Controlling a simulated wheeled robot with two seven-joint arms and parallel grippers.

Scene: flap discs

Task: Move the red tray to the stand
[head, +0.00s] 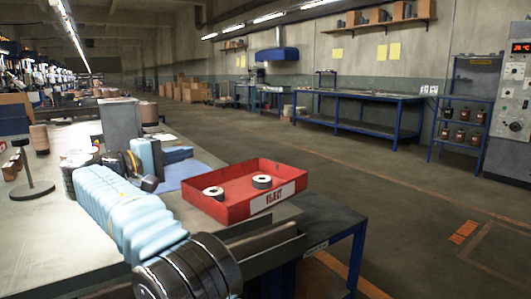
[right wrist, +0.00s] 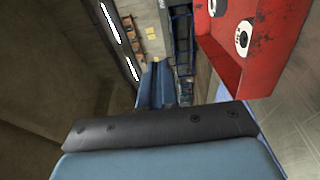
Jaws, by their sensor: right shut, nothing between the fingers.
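The red tray (head: 228,210) rests near the right end of the workbench in the head view, with a white label on its front wall. Two grey-and-white discs lie in it. It also shows at the upper right of the right wrist view (right wrist: 266,62). My right gripper (head: 184,154) is shut and empty, left of the tray and apart from it, over the bench. A low table with a grey top and blue legs (head: 340,215) stands beside the bench, right of the tray; I cannot tell whether this is the stand. My left gripper is not seen.
A dark post on a round base (head: 34,190) and brown cylinders stand on the bench at left. A grey box (head: 120,122) stands behind my gripper. A blue mat (head: 186,174) lies left of the tray. The floor (head: 390,190) to the right is largely clear.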

